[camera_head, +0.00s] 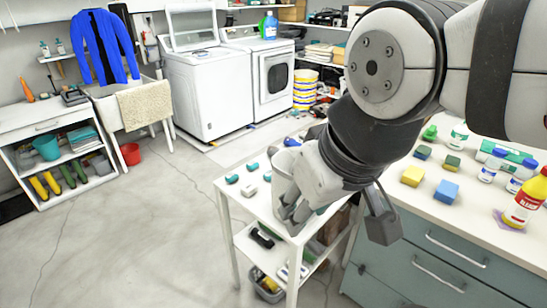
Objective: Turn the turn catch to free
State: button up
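I cannot make out a turn catch anywhere in the head view; it may be hidden behind my arm or too small to see. My arm comes in from the upper right and reaches down over a small white table (262,207). My gripper (291,205) is at the end of it, over the table top, partly hidden by my wrist. Whether its fingers are open or shut cannot be told, and I see nothing clearly held.
Small teal and white items lie on the white table's left side. A counter (480,212) with sponges, bottles and grey-green drawers stands at right. Washing machines (205,90) stand at the back. A shelf unit (50,150) is at left. The floor at left is open.

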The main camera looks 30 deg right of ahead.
aim_at(361, 269)
jog(key=z, duration=1.25)
jog(key=l+u, duration=0.4)
jog(key=l, duration=0.45)
jog(key=k+l+u, duration=0.15)
jog(key=l+u, duration=0.25)
jog(key=k+l+u, duration=0.15)
jog(key=u, duration=0.3)
